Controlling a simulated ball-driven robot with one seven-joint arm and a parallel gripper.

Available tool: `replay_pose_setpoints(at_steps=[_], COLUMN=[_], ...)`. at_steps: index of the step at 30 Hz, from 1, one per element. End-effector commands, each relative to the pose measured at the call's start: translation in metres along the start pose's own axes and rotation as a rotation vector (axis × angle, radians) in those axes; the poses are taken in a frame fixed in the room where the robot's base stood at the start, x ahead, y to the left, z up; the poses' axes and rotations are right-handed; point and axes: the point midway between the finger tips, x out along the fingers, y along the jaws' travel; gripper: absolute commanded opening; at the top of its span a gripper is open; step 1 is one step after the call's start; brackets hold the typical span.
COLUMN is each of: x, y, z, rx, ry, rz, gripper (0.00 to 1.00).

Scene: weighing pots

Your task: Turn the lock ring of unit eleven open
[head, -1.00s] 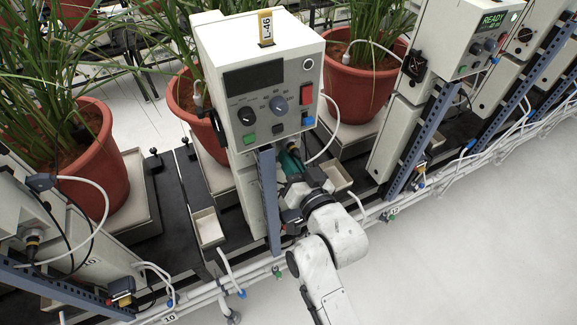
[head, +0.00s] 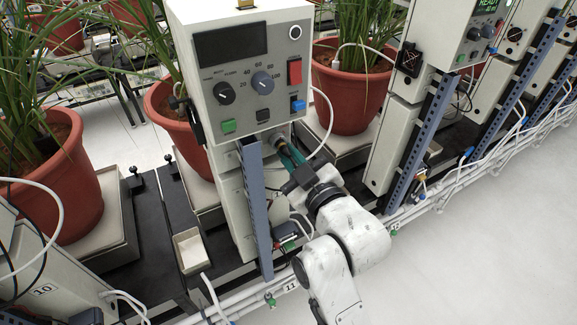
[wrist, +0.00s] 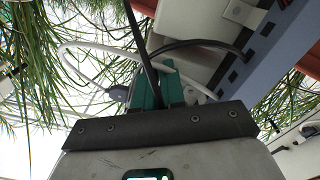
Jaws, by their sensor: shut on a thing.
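Unit eleven (head: 238,90) is the cream control box in the middle of the head view, with a dark display and several knobs. A tag reading 11 (head: 290,287) is on the pipe below it. The lock ring (head: 278,142) is on the connector under the box and shows only as a small dark and metallic piece. My gripper (head: 286,152), with green fingers, reaches it from the lower right and is shut on it. In the wrist view the green fingers (wrist: 156,88) are close together beside black cables; the ring is hidden there.
A blue slotted post (head: 257,205) stands just left of my gripper and shows close by in the wrist view (wrist: 282,55). A white hose (head: 328,115) curves to its right. Potted plants (head: 350,85) stand behind. The floor (head: 480,250) at right is clear.

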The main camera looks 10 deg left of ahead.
Motion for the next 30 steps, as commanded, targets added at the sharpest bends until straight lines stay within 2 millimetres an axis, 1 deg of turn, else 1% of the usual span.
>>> replay_pose_setpoints(at_steps=[1, 10, 26, 27, 30], x=[0.0002, 0.0003, 0.0006, 0.0006, 0.0007], y=[0.0058, 0.0081, 0.0075, 0.0074, 0.0067], z=[-0.0066, -0.0086, -0.0106, -0.0107, -0.0108], rx=[-0.030, -0.136, -0.158, -0.158, -0.157], ry=[0.020, 0.019, 0.020, 0.020, 0.021], rz=[0.013, 0.011, 0.008, 0.008, 0.007], gripper=[0.00, 0.00, 0.00, 0.12, 0.22])
